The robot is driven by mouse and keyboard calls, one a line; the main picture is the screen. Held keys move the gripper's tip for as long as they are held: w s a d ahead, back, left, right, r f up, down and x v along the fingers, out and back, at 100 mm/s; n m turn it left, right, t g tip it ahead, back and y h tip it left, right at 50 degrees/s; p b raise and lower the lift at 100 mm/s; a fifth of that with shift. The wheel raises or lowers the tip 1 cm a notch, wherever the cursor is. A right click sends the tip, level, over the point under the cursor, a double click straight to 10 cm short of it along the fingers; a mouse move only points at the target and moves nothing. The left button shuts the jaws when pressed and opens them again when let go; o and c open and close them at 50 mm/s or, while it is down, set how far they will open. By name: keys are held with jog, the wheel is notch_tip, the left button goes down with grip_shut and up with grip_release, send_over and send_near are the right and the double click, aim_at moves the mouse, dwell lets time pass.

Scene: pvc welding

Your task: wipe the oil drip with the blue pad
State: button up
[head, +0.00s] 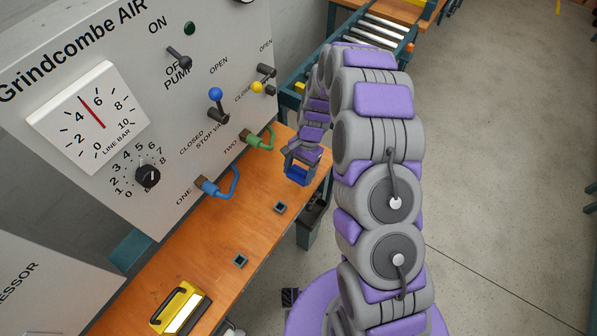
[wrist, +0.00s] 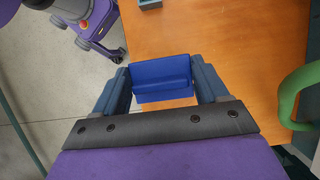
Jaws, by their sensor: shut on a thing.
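The blue pad (wrist: 161,76) sits between the two fingers of my gripper (wrist: 160,88) in the wrist view, and the fingers are shut on its sides. In the head view my gripper (head: 301,163) and the pad (head: 297,175) are over the far right part of the orange wooden bench (head: 225,225), near its right edge. I cannot tell whether the pad touches the bench. I cannot make out the oil drip in either view; the pad, gripper or arm may hide it.
A green looped handle (head: 262,139) and a blue one (head: 230,184) stick out from the grey panel (head: 140,50) over the bench. Two small dark square pieces (head: 280,207) (head: 240,261) and a yellow case (head: 180,310) lie nearer. A dark bin (head: 312,210) is beside the bench's right edge.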

jog(key=r, duration=0.1)
jog(key=r+p, duration=0.1)
jog(key=shift+a+r, duration=0.3)
jog(key=shift+a, duration=0.05)
jog(key=shift+d+r, duration=0.25)
jog(key=shift+r, duration=0.1)
jog(key=shift+d, duration=0.25)
jog(key=shift+a, duration=0.25)
